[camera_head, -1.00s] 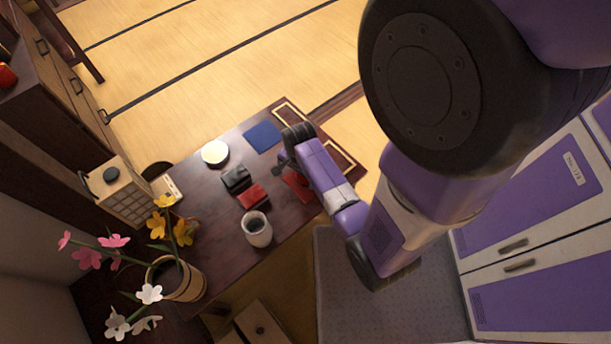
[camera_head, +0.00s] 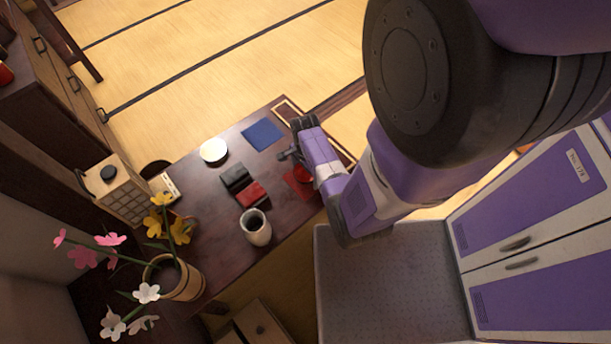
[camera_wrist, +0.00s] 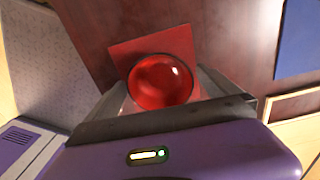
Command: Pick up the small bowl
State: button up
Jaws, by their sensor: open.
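A small red bowl (camera_wrist: 160,82), round and glossy, sits on a red square mat (camera_wrist: 125,54) in the wrist view. In the head view the bowl (camera_head: 303,173) shows beside my arm, on the same mat (camera_head: 294,185), partly covered by the arm. My gripper (camera_wrist: 165,92) is open and empty. In the wrist view its two grey fingers stand apart, one on each side of the bowl's near part. I cannot tell how high the fingers are above it. In the head view my gripper (camera_head: 293,140) hangs over the right part of the dark table.
The dark table (camera_head: 215,190) also holds a white cup (camera_head: 255,227), a black box (camera_head: 234,178), a red box (camera_head: 250,194), a pale round dish (camera_head: 214,151) and a blue mat (camera_head: 262,135).

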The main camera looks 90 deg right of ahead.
aim_at(304, 176)
jog(key=c, duration=1.6)
jog(key=shift+o, duration=0.2)
notch_tip(304, 176, up, 19)
jog(key=p, duration=0.3)
jog(key=shift+w+r, duration=0.2)
jog(key=f, duration=1.7)
jog(key=shift+s+a+f, duration=0.15)
jog(key=shift+s+a, duration=0.1)
jog(key=shift+a, duration=0.1)
jog(key=shift+d+f, duration=0.15)
jog(key=shift+d, duration=0.25)
jog(key=n+b, duration=0.2)
jog(key=n, duration=0.3)
jog(key=shift+f, duration=0.15)
jog(key=shift+f+b, duration=0.4)
jog(key=shift+f, duration=0.15)
